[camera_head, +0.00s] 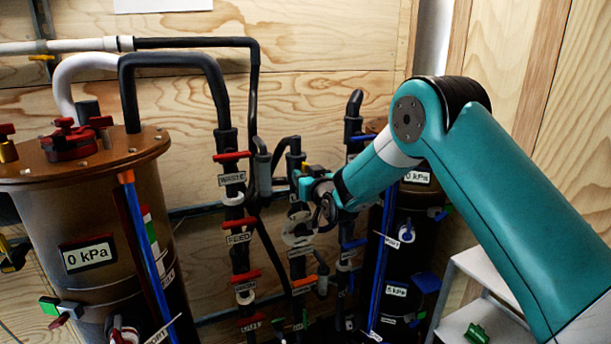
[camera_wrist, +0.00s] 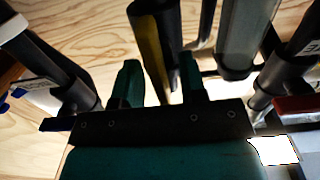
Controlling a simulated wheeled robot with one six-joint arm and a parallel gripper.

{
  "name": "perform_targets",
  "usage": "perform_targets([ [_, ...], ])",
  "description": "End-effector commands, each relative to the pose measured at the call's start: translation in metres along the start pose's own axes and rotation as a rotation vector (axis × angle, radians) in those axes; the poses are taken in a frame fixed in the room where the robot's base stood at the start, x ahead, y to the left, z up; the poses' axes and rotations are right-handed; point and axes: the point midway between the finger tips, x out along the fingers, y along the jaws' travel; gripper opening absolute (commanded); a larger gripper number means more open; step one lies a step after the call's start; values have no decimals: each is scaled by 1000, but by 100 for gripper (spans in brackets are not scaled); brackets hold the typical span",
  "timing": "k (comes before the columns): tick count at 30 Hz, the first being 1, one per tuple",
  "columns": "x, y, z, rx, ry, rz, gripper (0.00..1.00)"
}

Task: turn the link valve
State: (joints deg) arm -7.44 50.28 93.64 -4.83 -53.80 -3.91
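No label that I can read says link, so I cannot tell which valve is the link valve. Several valves with red handles sit on the dark pipes, among them the WASTE valve (camera_head: 232,156) and the FEED valve (camera_head: 238,225). My gripper (camera_head: 308,190) is in front of the middle pipes, beside a small yellow-orange part. In the wrist view my gripper's teal fingers (camera_wrist: 160,72) stand apart. A dark bar with a yellowish face (camera_wrist: 153,45) shows between and beyond them; contact cannot be told. My arm and gripper hide part of the pipes behind.
A brown tank (camera_head: 60,215) with a 0 kPa display stands at the left. A second dark tank (camera_head: 405,225) stands behind my arm. A pale shelf (camera_head: 480,265) is at the lower right. A plywood wall (camera_head: 320,45) closes the back.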

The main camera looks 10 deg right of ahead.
Motion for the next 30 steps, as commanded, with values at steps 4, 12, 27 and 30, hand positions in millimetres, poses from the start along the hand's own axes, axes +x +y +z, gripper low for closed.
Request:
perform_targets([
  [4, 0, 0, 0, 0, 0, 0, 36],
  [12, 0, 0, 0, 0, 0, 0, 0],
  [27, 0, 2, 3, 161, 3, 0, 0],
  [30, 0, 2, 4, 244, 3, 0, 0],
])
